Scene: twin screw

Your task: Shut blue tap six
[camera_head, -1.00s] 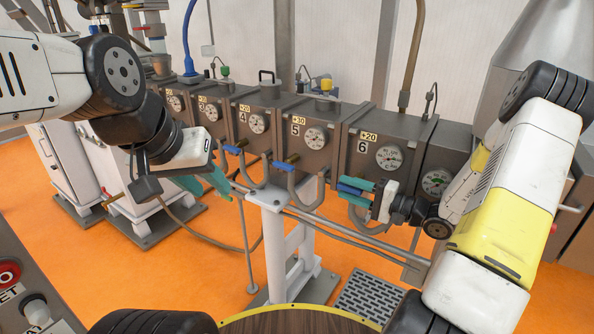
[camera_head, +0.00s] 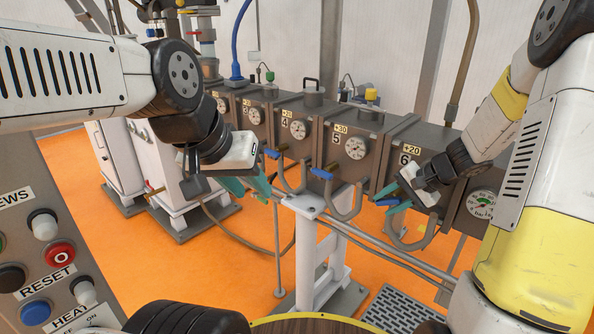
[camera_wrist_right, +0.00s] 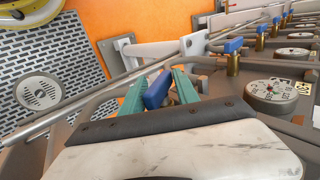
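Tap six has a blue handle (camera_head: 388,202) below the box marked 6 (camera_head: 407,150). My right gripper (camera_head: 392,199) is at this handle, its teal fingers reaching down and left. In the right wrist view the blue handle (camera_wrist_right: 157,91) lies slantwise between the two teal fingers of my right gripper (camera_wrist_right: 160,80). It is close to the left finger, with a gap to the right one; I cannot tell whether it touches. My left gripper (camera_head: 250,186) is open and empty, left of the white stand and below the blue handle of another tap (camera_head: 271,154).
Another blue handle (camera_head: 321,173) sits under the box marked 5 (camera_head: 337,140). A grey pipe (camera_head: 390,251) runs below the taps. A white stand (camera_head: 318,245) supports it. A button panel (camera_head: 45,235) is at the lower left. A floor grate (camera_head: 395,310) lies at the bottom.

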